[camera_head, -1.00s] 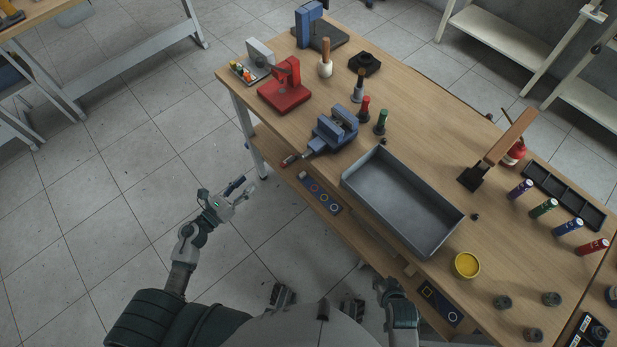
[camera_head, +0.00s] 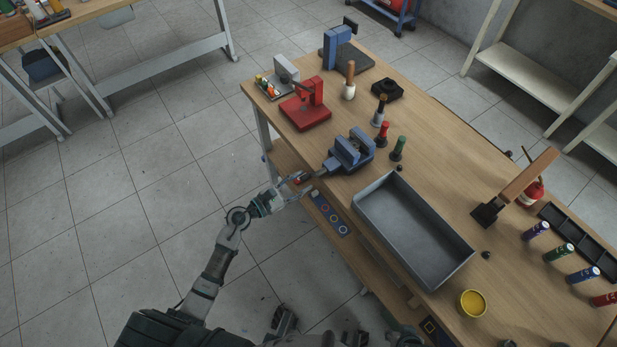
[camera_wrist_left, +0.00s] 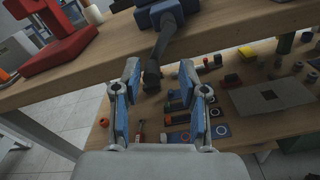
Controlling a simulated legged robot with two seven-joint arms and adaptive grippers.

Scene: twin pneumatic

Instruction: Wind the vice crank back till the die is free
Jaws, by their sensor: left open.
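The blue vice (camera_head: 350,152) is on the workbench near its front edge, and its lower part shows at the top of the left wrist view (camera_wrist_left: 160,12). Its dark crank shaft (camera_wrist_left: 162,42) sticks out past the bench edge and ends in a dark knob (camera_wrist_left: 152,76). My left gripper (camera_head: 298,186) is just off the bench edge at the crank's end. In the left wrist view its blue-padded fingers (camera_wrist_left: 159,84) are open, with the knob in line between the tips; contact cannot be told. I cannot make out the die in the jaws.
A red press (camera_head: 306,108) stands left of the vice. A grey tray (camera_head: 372,212) is to its right, and red (camera_head: 383,133) and green (camera_head: 398,148) handled tools stand behind it. The lower shelf (camera_wrist_left: 255,135) holds several small items below my gripper.

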